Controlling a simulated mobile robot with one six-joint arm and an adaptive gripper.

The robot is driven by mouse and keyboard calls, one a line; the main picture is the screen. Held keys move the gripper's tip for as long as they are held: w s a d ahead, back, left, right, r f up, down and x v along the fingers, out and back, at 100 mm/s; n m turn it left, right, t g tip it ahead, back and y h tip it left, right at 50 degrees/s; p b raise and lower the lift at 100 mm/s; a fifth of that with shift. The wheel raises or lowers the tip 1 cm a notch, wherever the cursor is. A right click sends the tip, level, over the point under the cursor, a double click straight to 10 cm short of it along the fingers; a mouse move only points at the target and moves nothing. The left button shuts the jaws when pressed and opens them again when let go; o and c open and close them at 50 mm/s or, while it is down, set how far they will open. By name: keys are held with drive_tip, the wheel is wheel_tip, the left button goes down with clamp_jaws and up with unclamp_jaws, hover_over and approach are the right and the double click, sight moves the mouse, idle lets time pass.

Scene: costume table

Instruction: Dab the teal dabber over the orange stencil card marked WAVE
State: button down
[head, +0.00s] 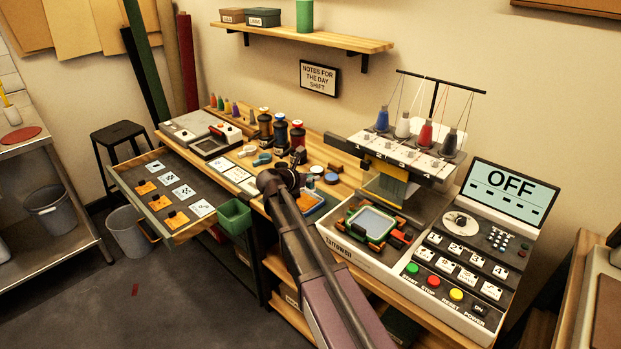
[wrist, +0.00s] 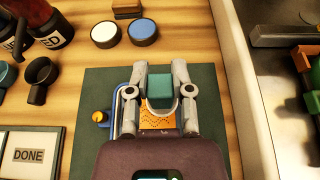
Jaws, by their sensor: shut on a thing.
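My gripper (wrist: 160,100) is shut on the teal dabber (wrist: 160,84), a block held between its two grey fingers in the wrist view. Below and around the dabber's foot is an orange stencil card (wrist: 157,121) with a cut pattern, partly covered by my fingers and wrist. Its marking cannot be read. The card lies at a blue frame (wrist: 117,112) on a dark green mat (wrist: 98,84). I cannot tell whether the dabber touches the card. In the head view my arm hides much of this spot.
A DONE tray (wrist: 30,155) lies left of the mat. Two round pads, white (wrist: 105,34) and blue (wrist: 142,31), sit beyond it. An embroidery machine (head: 377,255) stands to the right. An open drawer (head: 162,231) with several cards juts out at left.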

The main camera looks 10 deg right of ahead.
drive_tip(key=shift+r+p, duration=0.55)
drive_tip(key=shift+r, duration=0.25)
drive_tip(key=shift+f, duration=0.2)
drive_tip(key=shift+w+f+b, duration=0.25)
drive_tip(key=shift+f+b, duration=0.7)
drive_tip(key=shift+b, duration=0.05)
drive_tip(key=shift+w+f+b, duration=0.3)
drive_tip(key=shift+f+b, duration=0.6)
drive_tip(key=shift+b, duration=0.1)
drive_tip(key=shift+w+f+b, duration=0.25)
drive_tip(key=shift+f+b, duration=0.7)
drive_tip(key=shift+b, duration=0.05)
drive_tip(key=shift+a+f+b, duration=0.1)
drive_tip(key=shift+f+b, duration=0.45)
drive_tip(key=shift+b, duration=0.05)
idle(0.7)
wheel_tip(320, 180, up, 7)
drive_tip(key=p, duration=0.7)
idle(0.5)
drive_tip(key=shift+f, duration=0.2)
idle(0.3)
drive_tip(key=shift+w+a+f+b, duration=0.1)
drive_tip(key=shift+a+f+b, duration=0.1)
drive_tip(key=shift+f+b, duration=0.75)
drive_tip(key=shift+w+a+f+b, duration=0.1)
drive_tip(key=shift+a+f+b, duration=0.15)
drive_tip(key=shift+f+b, duration=0.7)
drive_tip(key=shift+w+a+f+b, duration=0.1)
drive_tip(key=shift+a+f+b, duration=0.1)
drive_tip(key=shift+f+b, duration=0.75)
